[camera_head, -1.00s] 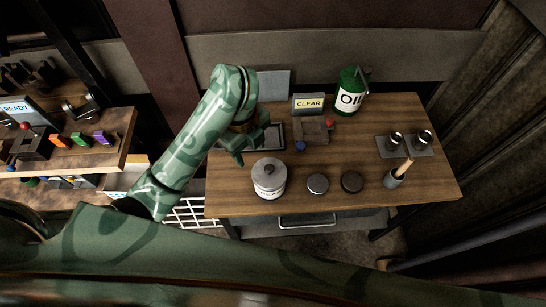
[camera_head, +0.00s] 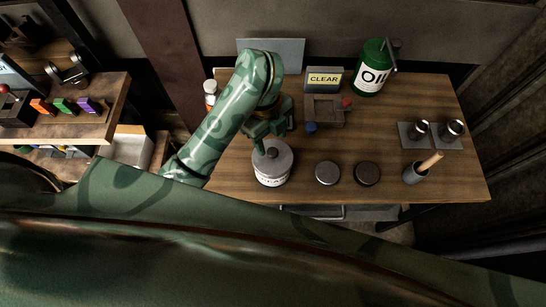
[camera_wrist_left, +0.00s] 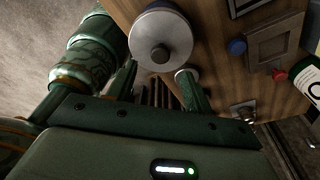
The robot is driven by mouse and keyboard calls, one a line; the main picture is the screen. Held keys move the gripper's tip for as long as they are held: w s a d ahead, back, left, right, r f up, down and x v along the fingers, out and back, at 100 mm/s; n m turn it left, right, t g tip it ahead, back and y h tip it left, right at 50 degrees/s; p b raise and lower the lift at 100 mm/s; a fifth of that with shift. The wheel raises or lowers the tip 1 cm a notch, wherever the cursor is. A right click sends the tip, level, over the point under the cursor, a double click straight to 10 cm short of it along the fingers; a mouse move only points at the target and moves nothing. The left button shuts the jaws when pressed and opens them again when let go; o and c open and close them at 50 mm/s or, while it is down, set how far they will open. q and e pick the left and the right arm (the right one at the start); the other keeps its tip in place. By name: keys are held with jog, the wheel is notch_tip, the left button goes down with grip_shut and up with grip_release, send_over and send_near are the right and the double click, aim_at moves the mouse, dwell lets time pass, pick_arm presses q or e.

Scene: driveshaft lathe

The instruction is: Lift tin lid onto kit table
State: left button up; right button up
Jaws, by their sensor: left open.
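The tin (camera_head: 272,180) is a pale round can with a partly hidden dark-lettered label, standing at the front left of the wooden kit table (camera_head: 300,192). Its grey lid (camera_head: 284,160) sits on top with a dark centre knob; the lid also shows from above in the wrist view (camera_wrist_left: 177,31), knob (camera_wrist_left: 160,53) included. My left gripper (camera_head: 270,139) is open and empty, just behind and above the lid, with a fingertip near the knob in the head view. In the wrist view the fingers (camera_wrist_left: 158,82) point toward the lid. Contact cannot be told. My right gripper is not in view.
Two dark discs (camera_head: 327,173) (camera_head: 367,173) lie right of the tin. The front middle strip is clear.

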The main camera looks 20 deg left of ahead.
aim_at(273, 151)
pick_arm(q)
notch_tip(273, 151, down, 4)
jog(key=shift+s+d+f+b, duration=0.1)
jog(key=shift+b, duration=0.85)
jog(key=shift+d+f, duration=0.1)
jog(key=shift+f, duration=0.45)
jog(key=shift+r, duration=0.1)
jog(key=c, duration=1)
